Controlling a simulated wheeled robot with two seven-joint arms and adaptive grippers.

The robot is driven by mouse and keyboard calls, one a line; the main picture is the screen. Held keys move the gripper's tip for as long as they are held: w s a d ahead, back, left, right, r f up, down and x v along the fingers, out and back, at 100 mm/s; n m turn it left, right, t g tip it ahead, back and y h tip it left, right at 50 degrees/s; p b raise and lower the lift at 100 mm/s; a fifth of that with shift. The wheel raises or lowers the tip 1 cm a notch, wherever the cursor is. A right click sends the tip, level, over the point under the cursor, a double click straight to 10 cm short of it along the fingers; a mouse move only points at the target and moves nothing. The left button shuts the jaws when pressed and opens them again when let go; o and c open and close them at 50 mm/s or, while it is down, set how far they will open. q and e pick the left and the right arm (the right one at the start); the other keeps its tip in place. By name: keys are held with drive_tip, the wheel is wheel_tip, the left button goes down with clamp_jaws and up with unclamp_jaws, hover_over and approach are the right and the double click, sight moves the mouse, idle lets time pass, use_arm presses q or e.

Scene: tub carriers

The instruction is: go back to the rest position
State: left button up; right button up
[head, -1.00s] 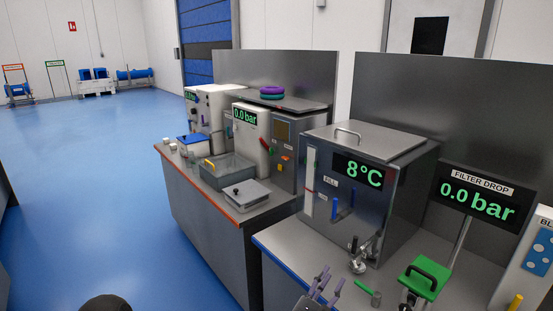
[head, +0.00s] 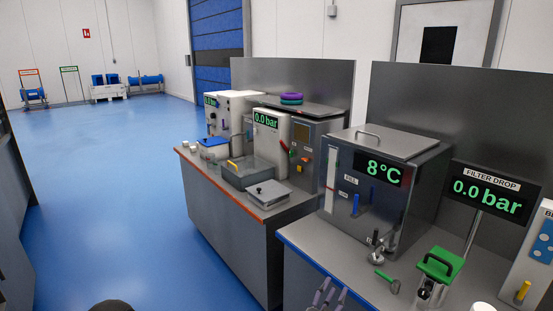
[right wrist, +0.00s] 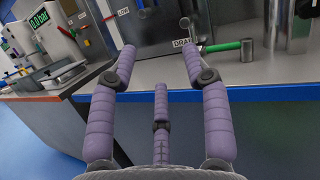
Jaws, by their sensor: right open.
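My right gripper (head: 328,292) shows at the bottom edge of the head view, in front of the blue-edged bench (head: 310,260). In the right wrist view my right gripper (right wrist: 158,58) has its purple fingers spread, with nothing between them. The bench's blue front edge (right wrist: 285,93) runs behind the fingers there. A small valve with a green handle (head: 385,275) is on the bench beyond the gripper; the green handle also shows in the right wrist view (right wrist: 228,45), apart from the fingers. My left gripper is in neither view.
A steel tank (head: 400,205) reading 8°C stands on the bench. To its right are a green-topped housing (head: 440,264) and a FILTER DROP display (head: 487,190) reading 0.0 bar. A red-edged bench (head: 240,235) stands left. Blue floor (head: 110,210) is open beyond.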

drive_tip(key=s+a+f+n+g+y+p, duration=0.1)
drive_tip(key=s+f+n+g+y+p, duration=0.15)
drive_tip(key=f+n+y, duration=0.6)
drive_tip(key=s+a+f+n+g+y+p, duration=0.1)
drive_tip(key=s+a+f+n+g+y, duration=0.2)
drive_tip(key=f+n, duration=0.95)
drive_tip(key=s+a+f+n+g+y+p, duration=0.1)
drive_tip(key=s+n+g, duration=0.4)
drive_tip(key=s, duration=0.8)
drive_tip(key=s+a+f+n+g+y+p, duration=0.1)
drive_tip(key=s+f+n+g, duration=0.4)
drive_tip(key=s+n, duration=0.6)
drive_tip(key=s+g+y+p, duration=0.1)
drive_tip(key=s+y, duration=0.1)
drive_tip(key=shift+s+a+f+n+y, duration=0.15)
drive_tip(key=shift+a+f+n+y, duration=0.1)
drive_tip(key=shift+n+y, duration=0.1)
